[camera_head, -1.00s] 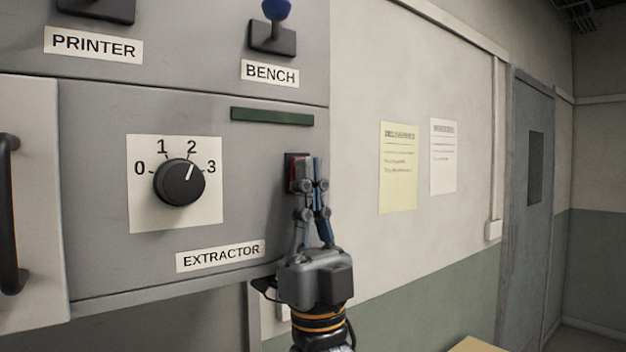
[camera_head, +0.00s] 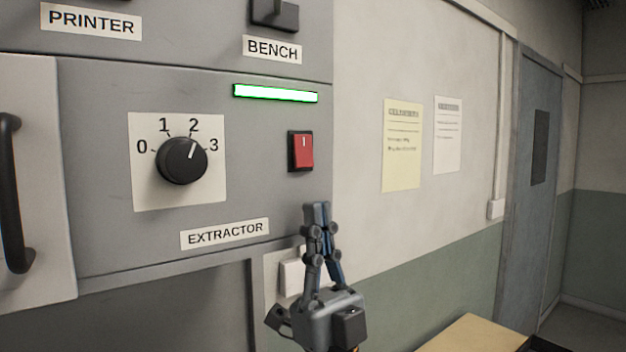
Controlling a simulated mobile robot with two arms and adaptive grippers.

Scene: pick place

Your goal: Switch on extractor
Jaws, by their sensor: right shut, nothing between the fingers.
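The extractor panel has a red rocker switch (camera_head: 301,151) in a dark frame at its right side. A long indicator strip (camera_head: 275,93) above the switch glows bright white-green. A black dial (camera_head: 181,160) on a white plate has its pointer near 2. The EXTRACTOR label (camera_head: 225,233) is below them. My right gripper (camera_head: 317,207) is shut and empty, below the switch and apart from it. My left gripper is not in view.
The PRINTER label (camera_head: 91,21) and BENCH label (camera_head: 272,49) are above. A black handle (camera_head: 12,190) is at the left edge. A pale switch plate (camera_head: 290,278) is partly behind my right gripper. A table corner (camera_head: 474,336) is at the bottom right.

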